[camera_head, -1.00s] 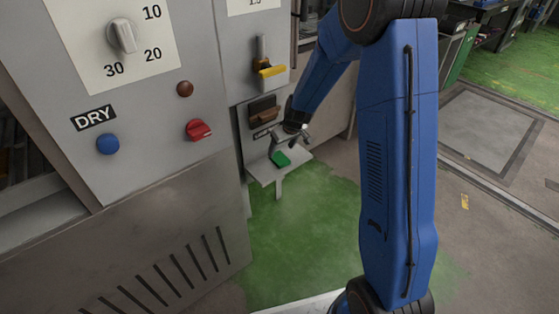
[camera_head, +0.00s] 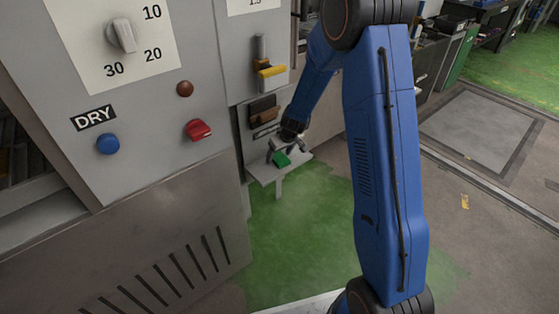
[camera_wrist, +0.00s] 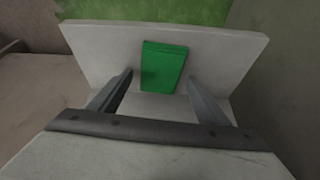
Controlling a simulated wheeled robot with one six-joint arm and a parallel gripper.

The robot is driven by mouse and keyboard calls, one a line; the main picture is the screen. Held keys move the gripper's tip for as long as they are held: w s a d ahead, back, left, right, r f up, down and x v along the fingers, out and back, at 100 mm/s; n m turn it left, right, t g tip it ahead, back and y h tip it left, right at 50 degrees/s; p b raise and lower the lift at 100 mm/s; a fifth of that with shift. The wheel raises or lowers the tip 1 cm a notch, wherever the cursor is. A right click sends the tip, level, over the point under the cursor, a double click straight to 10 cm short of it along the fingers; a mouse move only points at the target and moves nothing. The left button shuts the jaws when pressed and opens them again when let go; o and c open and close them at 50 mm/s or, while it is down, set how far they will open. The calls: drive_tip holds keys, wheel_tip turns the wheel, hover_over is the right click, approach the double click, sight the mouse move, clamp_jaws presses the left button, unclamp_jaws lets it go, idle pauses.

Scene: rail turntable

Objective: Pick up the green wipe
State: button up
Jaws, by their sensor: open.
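The green wipe (camera_head: 282,159) lies on a small pale shelf (camera_head: 264,172) that juts from the machine front. In the wrist view the wipe (camera_wrist: 163,66) is a flat green rectangle on the shelf (camera_wrist: 215,52), ahead of the jaws and roughly centred between them. My gripper (camera_head: 290,145) is over the shelf, close to the wipe. In the wrist view my gripper (camera_wrist: 160,84) is open, with one finger on each side and nothing held. The height of the fingertips above the shelf is hard to tell.
A brown block (camera_head: 263,108) sits in a holder on the panel just above the shelf. A yellow-handled lever (camera_head: 271,71) is higher up. The grey machine panel with a red knob (camera_head: 198,130) and a blue button (camera_head: 108,144) stands at left. Green floor (camera_head: 300,230) below is clear.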

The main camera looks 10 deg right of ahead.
sight(280, 159)
drive_tip(key=shift+c, duration=0.6)
drive_tip(key=c, duration=1)
drive_tip(key=shift+s+d+r, duration=0.1)
drive_tip(key=shift+s+r, duration=0.1)
drive_tip(key=shift+r, duration=0.3)
wheel_tip(280, 159, up, 6)
drive_tip(key=shift+r, duration=0.2)
drive_tip(key=s+d, duration=0.2)
drive_tip(key=s, duration=0.4)
drive_tip(key=s+d, duration=0.3)
drive_tip(key=s, duration=0.3)
drive_tip(key=s+d, duration=0.3)
drive_tip(key=s, duration=0.2)
drive_tip(key=shift+s+d+f, duration=0.1)
drive_tip(key=shift+s+f, duration=0.05)
drive_tip(key=shift+s, duration=0.25)
